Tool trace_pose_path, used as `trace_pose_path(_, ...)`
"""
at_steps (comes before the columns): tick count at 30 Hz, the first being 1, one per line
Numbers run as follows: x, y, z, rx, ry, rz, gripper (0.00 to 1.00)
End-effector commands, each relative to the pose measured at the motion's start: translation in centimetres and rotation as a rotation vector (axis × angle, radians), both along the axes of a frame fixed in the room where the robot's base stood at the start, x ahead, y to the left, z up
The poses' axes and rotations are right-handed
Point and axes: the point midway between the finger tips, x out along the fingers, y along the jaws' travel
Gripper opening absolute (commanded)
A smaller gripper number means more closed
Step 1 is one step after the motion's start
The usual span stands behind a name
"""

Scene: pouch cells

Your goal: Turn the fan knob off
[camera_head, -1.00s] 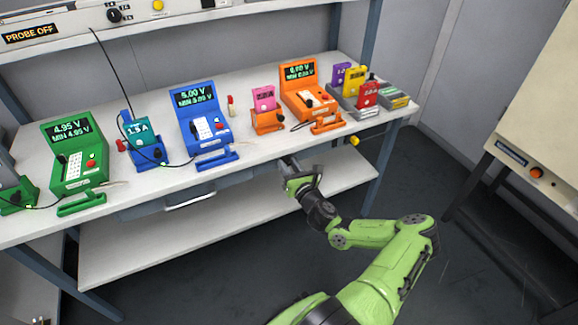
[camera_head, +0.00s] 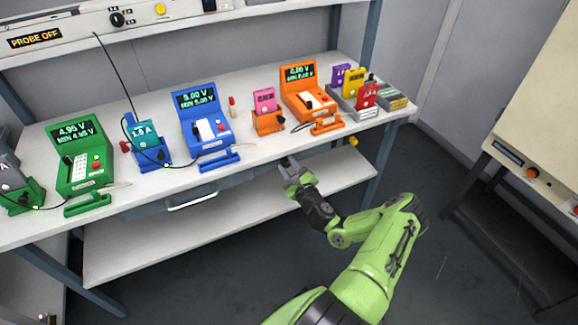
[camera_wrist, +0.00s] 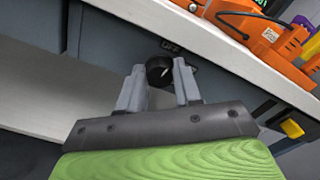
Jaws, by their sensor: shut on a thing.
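The fan knob (camera_wrist: 159,71) is a black round knob on the dark front panel under the bench top, in the wrist view. A small label reading OFF (camera_wrist: 171,46) is just above it. My gripper (camera_wrist: 158,78) has its two grey fingers on either side of the knob and is shut on it. In the head view my gripper (camera_head: 289,168) is at the bench's front edge, below the orange tester. The knob is hidden there behind the fingers. The knob's exact pointer direction is hard to read.
The white bench top (camera_head: 262,150) is just above my gripper and carries several coloured testers, including an orange one (camera_head: 308,97). A yellow knob (camera_wrist: 291,129) is to the right on the same front. A drawer handle (camera_head: 192,201) is to the left. A lower shelf (camera_head: 240,215) lies below.

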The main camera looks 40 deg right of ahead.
Motion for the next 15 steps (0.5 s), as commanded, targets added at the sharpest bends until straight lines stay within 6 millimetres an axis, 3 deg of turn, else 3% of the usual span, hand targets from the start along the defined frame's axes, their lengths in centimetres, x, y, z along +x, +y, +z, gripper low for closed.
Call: trace_pose_path(15,-0.05,0.05,-0.20,-0.162,0.053,0.001,0.03)
